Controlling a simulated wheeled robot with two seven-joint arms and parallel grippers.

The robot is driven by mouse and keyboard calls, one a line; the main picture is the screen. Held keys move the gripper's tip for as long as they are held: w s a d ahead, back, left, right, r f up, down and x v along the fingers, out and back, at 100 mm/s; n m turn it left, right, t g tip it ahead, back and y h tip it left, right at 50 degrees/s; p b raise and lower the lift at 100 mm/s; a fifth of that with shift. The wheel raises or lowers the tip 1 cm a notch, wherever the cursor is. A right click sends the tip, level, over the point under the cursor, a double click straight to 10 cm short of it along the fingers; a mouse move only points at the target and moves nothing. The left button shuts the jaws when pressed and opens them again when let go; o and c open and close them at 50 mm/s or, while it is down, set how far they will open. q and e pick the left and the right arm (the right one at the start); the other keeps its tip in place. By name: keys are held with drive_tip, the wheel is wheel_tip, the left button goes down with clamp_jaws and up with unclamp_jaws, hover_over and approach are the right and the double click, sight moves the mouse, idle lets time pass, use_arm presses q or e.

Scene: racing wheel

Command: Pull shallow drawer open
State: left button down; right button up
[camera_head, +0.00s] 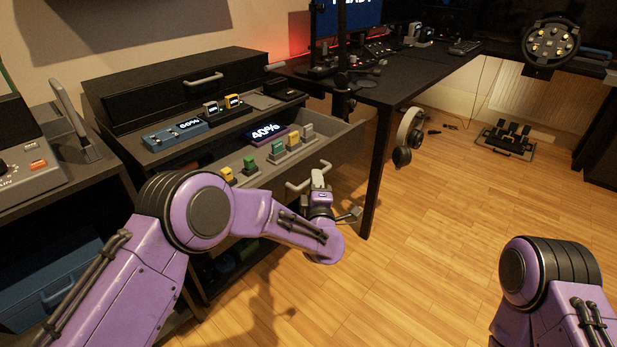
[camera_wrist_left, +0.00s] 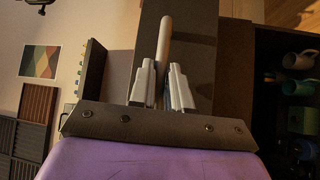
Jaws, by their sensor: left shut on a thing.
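The shallow drawer (camera_head: 345,142) stands pulled out from the dark cabinet, with its inside in view. Its light bar handle (camera_head: 297,186) is at the front, partly hidden by my left gripper (camera_head: 318,178). The handle also shows in the left wrist view (camera_wrist_left: 165,42), running up from between the two fingers. My left gripper (camera_wrist_left: 163,88) is shut on this handle. My left arm hides part of the drawer front. Only a purple part of my right arm shows, at the lower right; its gripper is out of view.
Several small blocks and a dark "40%" display (camera_head: 265,132) are in the drawer. A blue "60%" device (camera_head: 175,133) sits on the cabinet top. A black desk (camera_head: 400,85) with hanging headphones (camera_head: 408,135) stands to the right. The wooden floor in front is clear.

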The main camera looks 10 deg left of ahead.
use_arm(q)
drive_tip(key=shift+s+f, duration=0.1)
drive_tip(key=c, duration=1.1)
unclamp_jaws()
drive_tip(key=shift+d, duration=0.1)
drive_tip(key=p+v, duration=0.1)
drive_tip(key=v, duration=0.9)
drive_tip(key=shift+s+d, duration=0.1)
drive_tip(key=shift+s, duration=0.15)
